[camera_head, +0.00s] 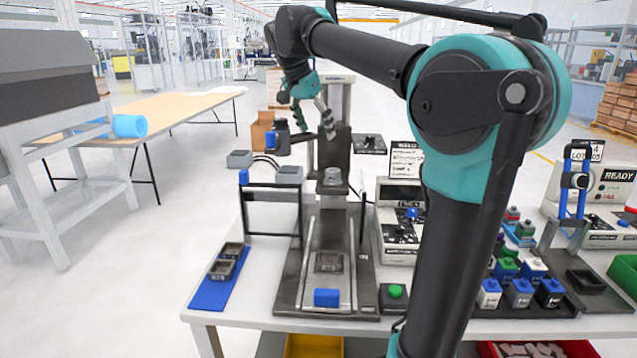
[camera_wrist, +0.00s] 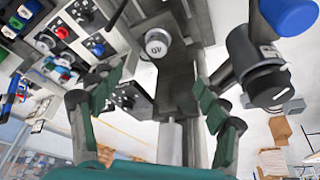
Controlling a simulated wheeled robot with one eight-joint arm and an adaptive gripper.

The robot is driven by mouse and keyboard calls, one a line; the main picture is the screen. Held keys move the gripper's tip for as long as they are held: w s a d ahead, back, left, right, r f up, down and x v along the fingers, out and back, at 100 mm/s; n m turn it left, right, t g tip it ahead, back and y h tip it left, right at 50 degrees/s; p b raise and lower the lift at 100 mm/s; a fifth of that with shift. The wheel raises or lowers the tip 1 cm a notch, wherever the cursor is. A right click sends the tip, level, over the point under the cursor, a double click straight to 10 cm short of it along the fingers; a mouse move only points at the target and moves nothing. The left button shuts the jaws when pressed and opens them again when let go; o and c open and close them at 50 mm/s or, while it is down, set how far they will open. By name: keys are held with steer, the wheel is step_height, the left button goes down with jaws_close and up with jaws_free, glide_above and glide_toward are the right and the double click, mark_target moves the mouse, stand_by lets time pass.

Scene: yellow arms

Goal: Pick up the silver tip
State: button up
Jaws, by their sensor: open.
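A short round silver piece with a marked face (camera_wrist: 157,42) shows beyond my fingers in the wrist view. I cannot tell for sure which part is the silver tip. A pale metal cylinder (camera_wrist: 170,142) shows low between my fingers in the wrist view, not clearly gripped. My gripper (camera_head: 313,122) hangs above and slightly left of the fixture's silver piece. Its green-padded fingers (camera_wrist: 158,95) are spread wide in the wrist view.
A blue mat with small trays (camera_head: 208,295) lies left of the fixture. Control boxes (camera_head: 400,235) and several small coloured blocks (camera_head: 520,290) crowd the right side of the table.

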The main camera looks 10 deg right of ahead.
glide_toward(332, 171)
steer(key=x, duration=0.5)
steer(key=shift+w+a+f, duration=0.2)
steer(key=shift+f, duration=0.05)
steer(key=shift+d+x, duration=0.15)
steer(key=shift+x, duration=1.25)
steer(key=shift+d+x, duration=0.15)
steer(key=shift+x, duration=1.2)
steer(key=shift+r, duration=0.15)
steer(key=c, duration=1.6)
